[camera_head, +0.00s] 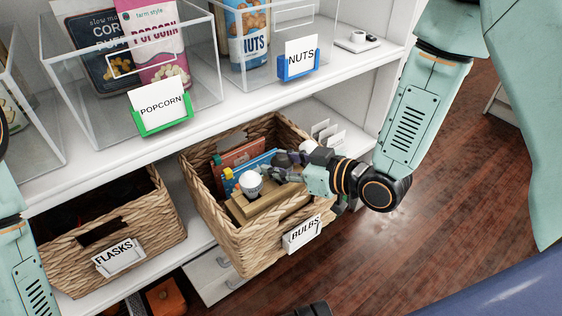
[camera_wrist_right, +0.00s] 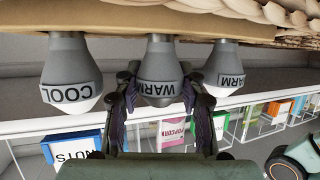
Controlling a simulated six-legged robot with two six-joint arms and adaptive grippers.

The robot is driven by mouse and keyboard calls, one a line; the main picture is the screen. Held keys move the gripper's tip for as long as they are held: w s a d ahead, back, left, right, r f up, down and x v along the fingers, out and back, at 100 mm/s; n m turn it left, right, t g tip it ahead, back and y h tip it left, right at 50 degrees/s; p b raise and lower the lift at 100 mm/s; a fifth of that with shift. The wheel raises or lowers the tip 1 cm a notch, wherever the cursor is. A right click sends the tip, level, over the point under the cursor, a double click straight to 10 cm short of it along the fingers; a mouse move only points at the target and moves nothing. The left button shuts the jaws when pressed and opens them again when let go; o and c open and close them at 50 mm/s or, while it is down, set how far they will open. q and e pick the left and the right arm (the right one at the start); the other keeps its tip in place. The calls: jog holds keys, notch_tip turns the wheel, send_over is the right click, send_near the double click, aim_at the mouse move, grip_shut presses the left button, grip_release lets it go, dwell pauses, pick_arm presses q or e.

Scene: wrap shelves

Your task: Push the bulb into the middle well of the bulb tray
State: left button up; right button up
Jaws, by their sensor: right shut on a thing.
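The wooden bulb tray (camera_head: 262,208) lies inside the wicker BULBS basket (camera_head: 258,250). In the right wrist view, which looks upside down, the tray (camera_wrist_right: 120,22) runs along the top with three grey-necked bulbs in a row. The middle bulb, marked WARM (camera_wrist_right: 162,72), is between the fingers of my right gripper (camera_wrist_right: 160,82), which is shut on it. Its neck meets the tray; how deep it sits I cannot tell. A COOL bulb (camera_wrist_right: 68,75) and another WARM bulb (camera_wrist_right: 225,70) stand on either side. In the head view my right gripper (camera_head: 278,175) reaches over the tray.
Books (camera_head: 242,155) stand at the back of the basket. The basket rim surrounds the tray, and the shelf with POPCORN (camera_head: 163,105) and NUTS (camera_head: 300,58) bins is above. A FLASKS basket (camera_head: 130,235) is to the left. Open wooden floor (camera_head: 440,215) lies to the right.

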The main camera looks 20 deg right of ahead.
aim_at(291, 165)
jog(key=o, duration=1.1)
jog(key=shift+d, duration=0.1)
jog(key=shift+v, duration=3)
jog(key=shift+s+d+r, duration=0.2)
jog(key=shift+s+d, duration=0.1)
jog(key=shift+s, duration=0.25)
